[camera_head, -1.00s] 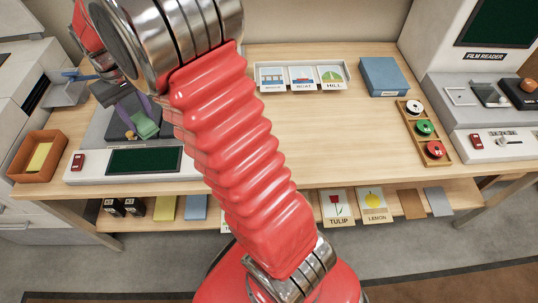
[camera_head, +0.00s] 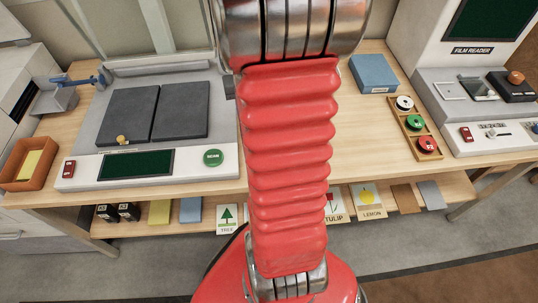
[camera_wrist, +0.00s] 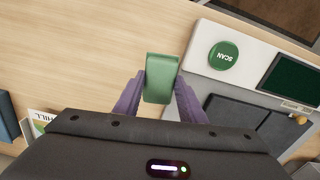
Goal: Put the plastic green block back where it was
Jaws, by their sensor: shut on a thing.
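The green block (camera_wrist: 161,80) is in my gripper (camera_wrist: 160,92) in the wrist view, between its two purple fingers. My gripper is shut on it, over bare wooden desk top. The SCAN button and the scanner lie to the right of the block in that view. In the head view my red arm hides the gripper and the block.
The scanner (camera_head: 105,165) with two dark pads stands on the left of the desk, with its green SCAN button (camera_head: 213,158). A blue box (camera_head: 374,73) and a wooden tray of spools (camera_head: 413,149) are on the right. An orange tray (camera_head: 18,178) sits at the left edge.

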